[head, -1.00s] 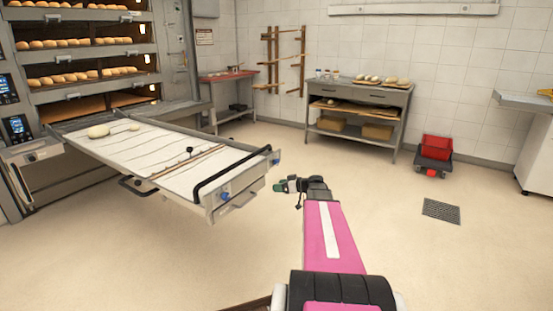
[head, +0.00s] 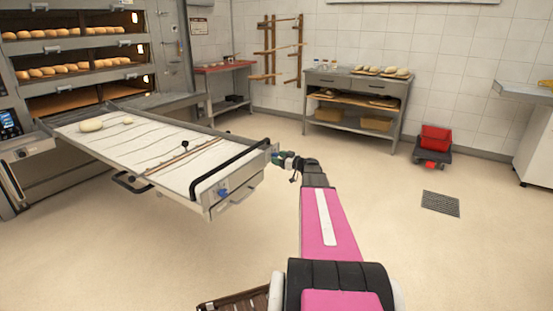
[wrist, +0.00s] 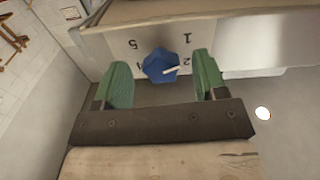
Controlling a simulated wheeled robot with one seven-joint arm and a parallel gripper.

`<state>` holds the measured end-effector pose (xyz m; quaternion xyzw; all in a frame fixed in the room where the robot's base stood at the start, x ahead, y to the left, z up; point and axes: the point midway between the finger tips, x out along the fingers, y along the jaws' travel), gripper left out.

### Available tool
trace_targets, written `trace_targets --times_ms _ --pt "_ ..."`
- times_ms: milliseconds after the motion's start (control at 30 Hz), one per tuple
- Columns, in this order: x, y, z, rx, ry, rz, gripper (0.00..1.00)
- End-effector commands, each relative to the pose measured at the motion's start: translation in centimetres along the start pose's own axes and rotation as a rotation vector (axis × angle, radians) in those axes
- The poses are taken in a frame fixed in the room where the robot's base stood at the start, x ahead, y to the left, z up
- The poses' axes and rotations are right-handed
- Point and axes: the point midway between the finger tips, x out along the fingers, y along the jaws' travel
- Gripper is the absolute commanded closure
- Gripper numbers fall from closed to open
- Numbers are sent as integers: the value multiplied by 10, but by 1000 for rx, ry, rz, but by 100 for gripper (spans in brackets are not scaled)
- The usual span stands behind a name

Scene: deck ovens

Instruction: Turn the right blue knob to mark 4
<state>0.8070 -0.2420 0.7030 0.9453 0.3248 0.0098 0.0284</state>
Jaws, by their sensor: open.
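The right blue knob (wrist: 160,65) shows in the wrist view on the pale front panel of the loader. Its white pointer line points at the mark 2; marks 1, 5 and part of another, seemingly 4, show upside down around it. My gripper (wrist: 161,64) is open, with a green finger on each side of the knob and a gap to both. In the head view my gripper (head: 275,154) is at the panel's right end and hides the right knob. The left blue knob (head: 224,193) shows further left on the panel.
The loader's white bed (head: 150,150) juts out from the deck oven, with a black handle bar (head: 232,168) across its front. Dough pieces lie at its far end. A grey table (head: 358,88) stands behind.

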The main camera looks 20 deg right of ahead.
Motion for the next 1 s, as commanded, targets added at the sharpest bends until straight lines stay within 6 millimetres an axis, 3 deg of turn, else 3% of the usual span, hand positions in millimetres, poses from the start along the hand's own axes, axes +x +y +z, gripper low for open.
trace_targets --times_ms 200,467,500,633,667,1000 --pt "15 0 0 1 1 -1 34" --pt "16 0 0 1 0 0 34" --pt "16 0 0 1 0 -1 38" --pt "16 0 0 1 0 -1 80" --pt "16 0 0 1 0 -1 84" --pt "16 -1 0 32 0 -1 84"
